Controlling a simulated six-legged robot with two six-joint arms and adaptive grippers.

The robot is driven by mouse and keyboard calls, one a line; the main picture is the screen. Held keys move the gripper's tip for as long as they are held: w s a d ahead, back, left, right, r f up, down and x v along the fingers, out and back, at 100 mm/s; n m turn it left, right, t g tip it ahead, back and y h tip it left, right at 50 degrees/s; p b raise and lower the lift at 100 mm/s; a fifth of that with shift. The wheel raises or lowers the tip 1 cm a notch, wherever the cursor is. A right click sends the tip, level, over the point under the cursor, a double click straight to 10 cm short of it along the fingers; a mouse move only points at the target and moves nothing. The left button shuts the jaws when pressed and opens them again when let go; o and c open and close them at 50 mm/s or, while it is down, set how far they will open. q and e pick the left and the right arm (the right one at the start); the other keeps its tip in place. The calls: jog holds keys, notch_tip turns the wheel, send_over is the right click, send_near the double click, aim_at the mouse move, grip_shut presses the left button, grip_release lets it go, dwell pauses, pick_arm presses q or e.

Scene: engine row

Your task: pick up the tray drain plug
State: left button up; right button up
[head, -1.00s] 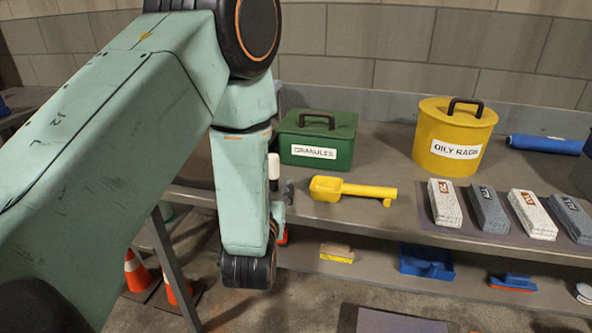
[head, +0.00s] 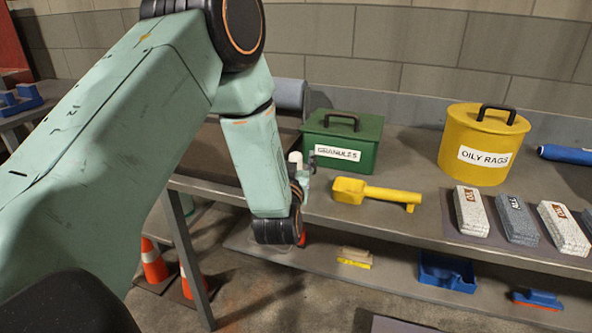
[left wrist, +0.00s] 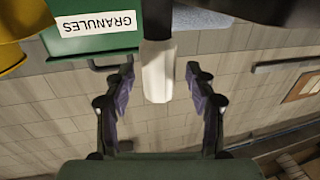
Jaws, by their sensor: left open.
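A white piece with a dark part under it (head: 295,158), which I take to be the tray drain plug, stands left of the green box. In the left wrist view it shows as a white faceted block (left wrist: 157,75) joined to a black part at the picture's top. My left gripper is open, its two fingers (left wrist: 160,70) on either side of the white block with gaps at both sides. In the head view the gripper (head: 302,178) is small and partly hidden behind my wrist, close beside the white piece. My right gripper is not in view.
A green GRANULES box (head: 366,145), a yellow scoop (head: 375,192), a yellow OILY RAGS bin (head: 475,170) and several wrapped blocks stand on the grey bench. A lower shelf holds a brush (head: 355,257) and blue tray (head: 446,273). Traffic cones (head: 154,262) stand at left.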

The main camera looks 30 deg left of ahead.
pick_arm(q)
jog(key=shift+w+f, duration=0.1)
jog(key=shift+w, duration=0.05)
grip_shut()
dwell(0.4)
